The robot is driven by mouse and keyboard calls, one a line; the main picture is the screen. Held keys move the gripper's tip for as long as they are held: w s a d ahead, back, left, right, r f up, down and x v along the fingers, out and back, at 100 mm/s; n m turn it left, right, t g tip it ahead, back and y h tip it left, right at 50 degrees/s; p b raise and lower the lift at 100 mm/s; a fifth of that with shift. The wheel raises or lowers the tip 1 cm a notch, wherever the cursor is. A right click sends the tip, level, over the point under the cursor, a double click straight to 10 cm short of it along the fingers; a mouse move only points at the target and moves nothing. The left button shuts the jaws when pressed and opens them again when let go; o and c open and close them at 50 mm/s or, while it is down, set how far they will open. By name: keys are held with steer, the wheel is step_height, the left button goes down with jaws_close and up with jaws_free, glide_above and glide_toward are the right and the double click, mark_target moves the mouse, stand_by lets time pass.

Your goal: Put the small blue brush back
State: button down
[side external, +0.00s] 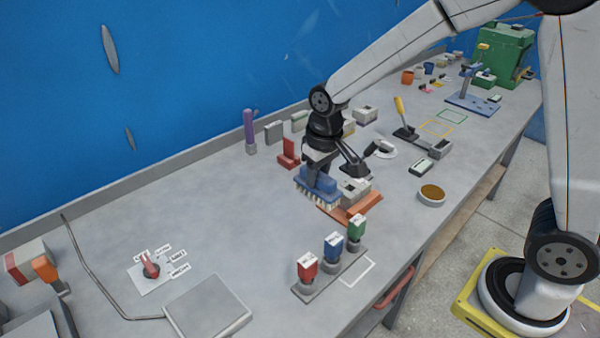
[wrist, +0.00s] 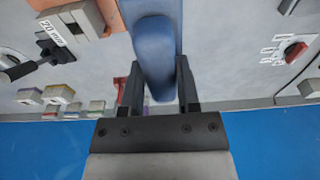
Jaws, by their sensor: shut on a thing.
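The blue brush (side external: 319,186) has a row of pale bristles pointing down. My gripper (side external: 319,165) is shut on its blue handle, and the brush hangs upright under it. In the wrist view the blue handle (wrist: 155,52) lies between the two dark fingers of my gripper (wrist: 158,88). The brush is just left of an orange plate (side external: 364,206) in the side view. I cannot tell whether the bristles touch the table or are a little above it.
A pale block (side external: 355,190) and a red stand (side external: 288,154) are close to the brush. A rack with red, blue and green-handled pieces (side external: 332,246) stands in front, beside a white outline (side external: 357,271). A bowl (side external: 432,195) is to the right. The table's left middle is clear.

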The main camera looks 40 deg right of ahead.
steer(key=s+a, duration=0.7)
steer(key=a, duration=0.5)
steer(key=shift+f, duration=0.35)
steer(key=shift+w+a, duration=0.1)
steer(key=shift+a, duration=0.05)
steer(key=w+a+f, duration=0.4)
steer(key=w+f, duration=0.5)
steer(key=w, duration=0.3)
steer(key=shift+w+a+f, duration=0.15)
steer(key=shift+w+a, duration=0.05)
steer(key=shift+w, duration=0.05)
steer(key=shift+w+a+f, duration=0.1)
steer(key=shift+w+f, duration=0.15)
steer(key=shift+f, duration=1.6)
